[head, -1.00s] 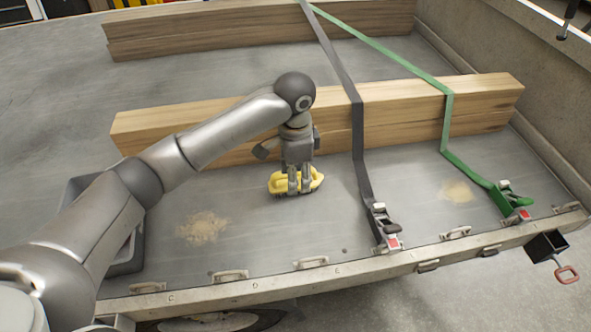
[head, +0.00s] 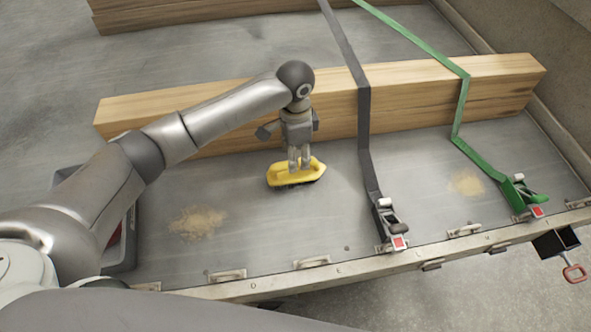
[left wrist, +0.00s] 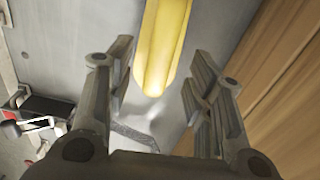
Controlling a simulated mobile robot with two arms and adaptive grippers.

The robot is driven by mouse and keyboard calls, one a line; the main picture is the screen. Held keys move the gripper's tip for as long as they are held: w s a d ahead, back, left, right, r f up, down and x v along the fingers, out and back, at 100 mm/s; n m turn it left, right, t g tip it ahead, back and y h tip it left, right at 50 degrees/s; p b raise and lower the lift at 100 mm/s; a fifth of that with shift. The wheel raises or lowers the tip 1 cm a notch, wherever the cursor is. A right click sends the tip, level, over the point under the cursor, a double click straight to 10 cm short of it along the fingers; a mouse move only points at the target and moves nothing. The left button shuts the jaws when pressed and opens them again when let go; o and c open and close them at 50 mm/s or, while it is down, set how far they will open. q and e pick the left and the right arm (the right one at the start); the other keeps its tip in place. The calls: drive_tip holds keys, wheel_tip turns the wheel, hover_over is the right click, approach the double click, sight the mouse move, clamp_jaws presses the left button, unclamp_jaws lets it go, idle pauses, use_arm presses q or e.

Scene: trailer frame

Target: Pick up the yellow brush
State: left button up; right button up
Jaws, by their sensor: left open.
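The yellow brush (head: 283,179) lies on the grey trailer bed, in front of the near wooden beam. My left gripper (head: 299,167) points down at the brush, its fingertips overlapping the brush's top in the head view. In the left wrist view, the open left gripper (left wrist: 160,68) has one finger on each side of the brush's near end (left wrist: 162,45), with gaps on both sides. I cannot tell how far above the brush the fingertips are. My right gripper is not in view.
The wooden beam (head: 415,103) lies behind the brush. A black strap (head: 363,130) and a green strap (head: 460,105) cross it to the right. Sawdust patches (head: 198,222) lie on the bed. A grey bin (head: 122,262) stands at the left, partly behind my arm.

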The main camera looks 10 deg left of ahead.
sight(278, 174)
use_arm(q)
drive_tip(key=f, duration=0.3)
drive_tip(key=shift+s+a+f, duration=0.25)
drive_tip(key=shift+a+f, duration=0.05)
drive_tip(key=shift+a, duration=0.05)
drive_tip(key=shift+f, duration=0.55)
clamp_jaws()
